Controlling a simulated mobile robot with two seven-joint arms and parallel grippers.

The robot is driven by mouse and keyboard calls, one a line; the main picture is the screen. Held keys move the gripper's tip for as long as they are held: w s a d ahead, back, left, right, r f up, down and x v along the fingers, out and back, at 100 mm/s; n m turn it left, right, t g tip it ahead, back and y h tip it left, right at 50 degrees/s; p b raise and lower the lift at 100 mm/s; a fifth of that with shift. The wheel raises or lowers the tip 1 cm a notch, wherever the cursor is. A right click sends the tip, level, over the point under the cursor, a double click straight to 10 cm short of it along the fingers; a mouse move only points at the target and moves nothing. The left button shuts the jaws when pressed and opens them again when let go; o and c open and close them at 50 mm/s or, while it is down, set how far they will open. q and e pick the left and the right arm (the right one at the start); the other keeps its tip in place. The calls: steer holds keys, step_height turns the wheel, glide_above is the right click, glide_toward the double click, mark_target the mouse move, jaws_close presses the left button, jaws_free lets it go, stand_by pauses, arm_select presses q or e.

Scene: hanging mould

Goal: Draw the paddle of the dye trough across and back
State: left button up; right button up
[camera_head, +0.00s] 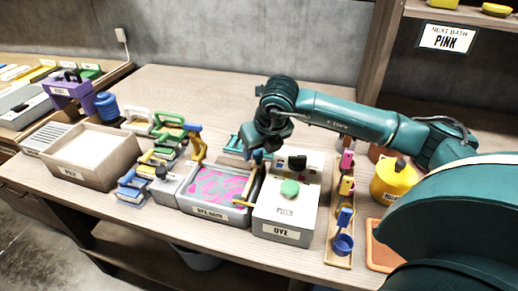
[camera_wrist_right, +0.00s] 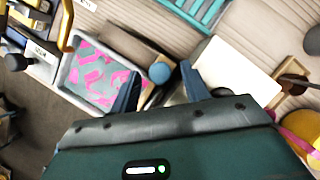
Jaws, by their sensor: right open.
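The dye trough (camera_head: 237,219) is a grey tub labelled "DYE BATH" with swirled pink and grey liquid. Its paddle (camera_head: 248,186) shows as a tan bar across the trough's right end. My right gripper (camera_head: 257,157) is open above the back right corner of the trough. In the right wrist view, a round blue knob (camera_wrist_right: 160,72) lies between the tips of my open right gripper (camera_wrist_right: 160,74), with no clear contact. The trough (camera_wrist_right: 66,74) is to the left there, and part of the paddle is hidden behind a finger. My left gripper is not in view.
A white "DYE" box (camera_head: 275,213) with a green push button stands just right of the trough. Several coloured stamps and a tan bin (camera_head: 85,172) stand left.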

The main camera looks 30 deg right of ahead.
steer(key=shift+w+f, duration=0.1)
steer(key=shift+f, duration=0.2)
steer(key=shift+c, duration=0.4)
jaws_close()
